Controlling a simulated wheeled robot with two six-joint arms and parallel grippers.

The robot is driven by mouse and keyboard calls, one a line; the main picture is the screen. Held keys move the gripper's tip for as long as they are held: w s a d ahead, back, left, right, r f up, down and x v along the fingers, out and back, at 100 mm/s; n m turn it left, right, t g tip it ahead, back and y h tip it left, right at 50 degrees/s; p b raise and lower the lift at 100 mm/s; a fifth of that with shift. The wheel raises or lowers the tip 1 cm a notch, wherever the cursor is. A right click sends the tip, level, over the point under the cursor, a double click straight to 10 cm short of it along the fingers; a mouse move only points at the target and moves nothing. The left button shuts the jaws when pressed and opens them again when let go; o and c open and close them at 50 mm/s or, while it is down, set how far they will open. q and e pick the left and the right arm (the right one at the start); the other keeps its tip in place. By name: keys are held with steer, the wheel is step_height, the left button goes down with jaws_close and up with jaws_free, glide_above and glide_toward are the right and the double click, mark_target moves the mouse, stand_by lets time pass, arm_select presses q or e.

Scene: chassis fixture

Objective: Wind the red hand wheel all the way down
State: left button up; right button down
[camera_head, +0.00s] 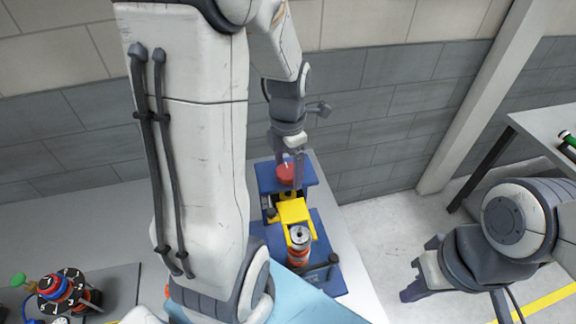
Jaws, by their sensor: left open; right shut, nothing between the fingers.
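The red hand wheel (286,174) sits on top of the far end of a blue fixture (315,225). A yellow part (292,210) of the fixture is in front of it. My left gripper (289,163) points down at the red wheel, open, with its fingers at or just above it. I cannot tell whether they touch the wheel. The fingers hide part of the wheel. My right gripper (413,283) is shut and empty, off to the right of the fixture, over the floor.
An orange and silver cylinder (299,240) stands on the fixture's near part, with a dark handle (320,271) beside it. A dial device with coloured rings (62,290) is at bottom left. Another table (540,122) is at right. My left arm hides much of the bench.

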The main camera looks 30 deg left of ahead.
arm_select(q)
steer(key=n, duration=0.5)
steer(key=shift+n+p, duration=0.3)
steer(key=shift+p, duration=0.1)
steer(key=c, duration=1.3)
steer(key=m, duration=0.4)
steer(key=shift+p, duration=0.4)
steer(key=m, duration=0.3)
steer(key=shift+m, duration=0.4)
steer(key=m+p, duration=0.1)
steer(key=m, duration=0.2)
steer(key=shift+m, duration=0.4)
steer(key=m, duration=0.3)
steer(key=shift+m+p, duration=0.3)
steer(key=shift+m, duration=0.1)
steer(key=shift+w+m, duration=0.1)
steer(key=shift+m, duration=0.8)
